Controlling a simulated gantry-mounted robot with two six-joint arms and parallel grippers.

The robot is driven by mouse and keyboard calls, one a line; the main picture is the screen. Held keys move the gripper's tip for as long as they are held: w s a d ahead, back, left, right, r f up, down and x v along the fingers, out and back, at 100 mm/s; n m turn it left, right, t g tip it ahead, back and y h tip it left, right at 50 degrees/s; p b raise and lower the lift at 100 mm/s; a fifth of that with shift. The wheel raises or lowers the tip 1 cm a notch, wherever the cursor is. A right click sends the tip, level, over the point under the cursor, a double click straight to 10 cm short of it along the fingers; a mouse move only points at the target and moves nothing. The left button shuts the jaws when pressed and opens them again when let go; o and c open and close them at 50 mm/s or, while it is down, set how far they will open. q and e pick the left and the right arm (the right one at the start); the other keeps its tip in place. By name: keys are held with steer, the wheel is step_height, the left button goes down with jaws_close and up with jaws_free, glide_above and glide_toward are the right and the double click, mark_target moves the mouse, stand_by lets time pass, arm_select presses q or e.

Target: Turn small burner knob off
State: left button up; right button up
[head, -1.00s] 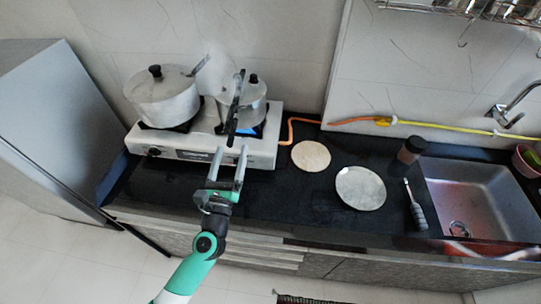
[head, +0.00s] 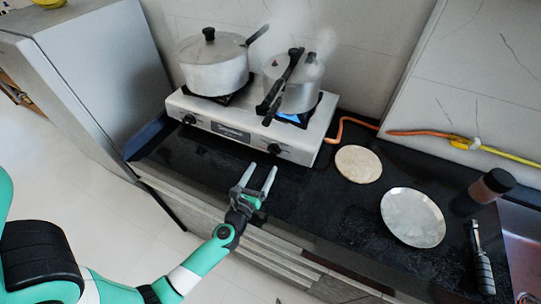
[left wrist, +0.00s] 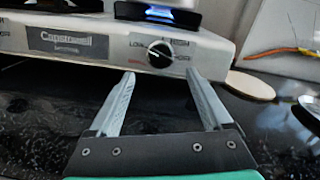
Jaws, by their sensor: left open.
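The white two-burner stove (head: 225,128) stands on the black counter with two black knobs on its front. The right knob (head: 274,149) sits below the lit burner, whose blue flame (head: 291,117) shows under the pressure cooker (head: 296,85). The left knob (head: 188,119) is farther along the front. My left gripper (head: 262,167) is open and empty, just in front of the right knob. In the left wrist view the knob (left wrist: 159,55) lies beyond and between the open fingertips (left wrist: 161,75), apart from them. My right gripper is out of view.
A lidded pot (head: 213,70) stands on the left burner. A flatbread (head: 358,164), a metal plate (head: 412,217) and a dark-lidded jar (head: 484,188) are on the counter to the right. An orange gas hose (head: 338,131) runs from the stove. A grey cabinet (head: 100,70) stands left.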

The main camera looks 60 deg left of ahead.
mark_target(271, 154)
arm_select(q)
steer(key=x, duration=0.8)
steer(key=shift+b, duration=0.35)
jaws_close()
